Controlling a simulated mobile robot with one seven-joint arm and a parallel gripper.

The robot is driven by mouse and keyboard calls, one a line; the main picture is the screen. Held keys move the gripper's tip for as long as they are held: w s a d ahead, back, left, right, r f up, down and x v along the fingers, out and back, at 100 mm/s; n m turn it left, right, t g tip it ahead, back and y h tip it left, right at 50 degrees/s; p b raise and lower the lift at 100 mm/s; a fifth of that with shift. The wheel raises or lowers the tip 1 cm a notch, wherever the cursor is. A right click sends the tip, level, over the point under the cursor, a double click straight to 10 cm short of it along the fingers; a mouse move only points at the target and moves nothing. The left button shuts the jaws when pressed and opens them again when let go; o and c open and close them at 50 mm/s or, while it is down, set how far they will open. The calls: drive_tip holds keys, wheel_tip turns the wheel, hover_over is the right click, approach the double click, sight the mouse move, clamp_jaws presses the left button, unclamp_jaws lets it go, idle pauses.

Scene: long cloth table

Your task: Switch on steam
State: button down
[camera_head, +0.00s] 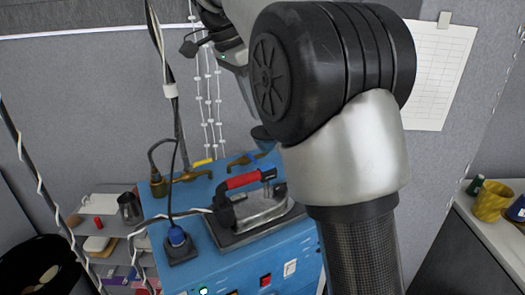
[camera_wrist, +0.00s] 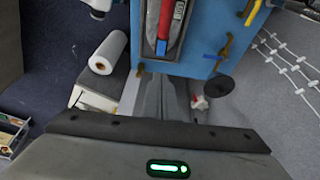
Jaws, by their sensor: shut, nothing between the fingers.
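A blue steam station (camera_head: 195,197) stands in the middle of the head view. An iron (camera_head: 255,207) with a red handle rests on its top. Its front panel, cut off by the lower edge, carries a red switch (camera_head: 265,280), a white switch (camera_head: 289,267) and a green-lit one (camera_head: 203,291). In the wrist view the station (camera_wrist: 205,52) and the iron (camera_wrist: 163,30) are at the top; the front switches do not show there. My gripper (camera_wrist: 160,82) is shut and empty, apart from the iron. My arm hides the station's right side in the head view.
Shelves with small items (camera_head: 100,243) stand left. A counter with a yellow cup (camera_head: 490,202) is at right. A white roll (camera_wrist: 108,52) lies left in the wrist view.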

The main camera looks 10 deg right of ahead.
idle(0.3)
drive_tip(key=b, duration=0.1)
hover_over(267, 166)
wheel_tip(267, 166, down, 12)
drive_tip(key=shift+w+d+r, duration=0.1)
drive_tip(key=shift+x, duration=0.8)
drive_tip(key=shift+f, duration=0.3)
drive_tip(key=shift+s+a, duration=0.15)
drive_tip(key=shift+a, duration=0.3)
drive_tip(key=shift+s+a, duration=0.2)
drive_tip(key=shift+a, duration=0.25)
